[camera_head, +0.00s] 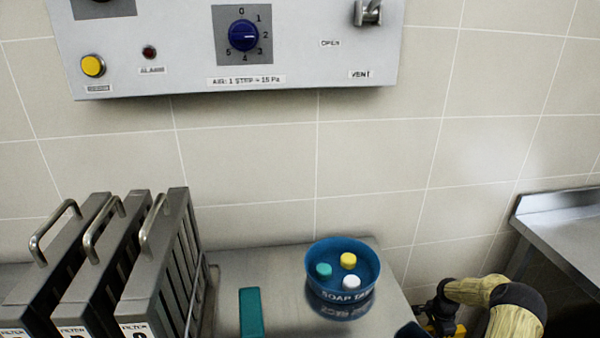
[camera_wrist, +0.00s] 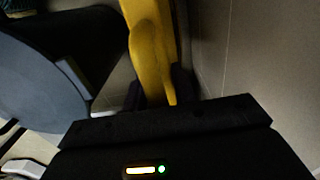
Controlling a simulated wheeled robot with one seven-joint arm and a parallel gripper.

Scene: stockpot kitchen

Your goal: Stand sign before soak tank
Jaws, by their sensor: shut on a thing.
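A yellow thing (camera_wrist: 150,60), which looks like the sign, rises beyond the black edge of my gripper (camera_wrist: 168,108) in the wrist view. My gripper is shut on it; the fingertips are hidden. In the head view my arm enters at the bottom right, and a small bit of yellow (camera_head: 460,331) shows beside its dark end. Most of the sign is out of that view, and I cannot tell its tilt. I cannot make out the soak tank for certain in either view.
A steel counter (camera_head: 570,225) with a raised edge stands at the right. A blue soap tab bowl (camera_head: 325,261), a teal piece (camera_head: 251,312) and grey filters (camera_head: 160,270) are on the left worktop. A control panel (camera_head: 180,50) hangs above. A tiled wall (camera_wrist: 245,60) is close right of the sign.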

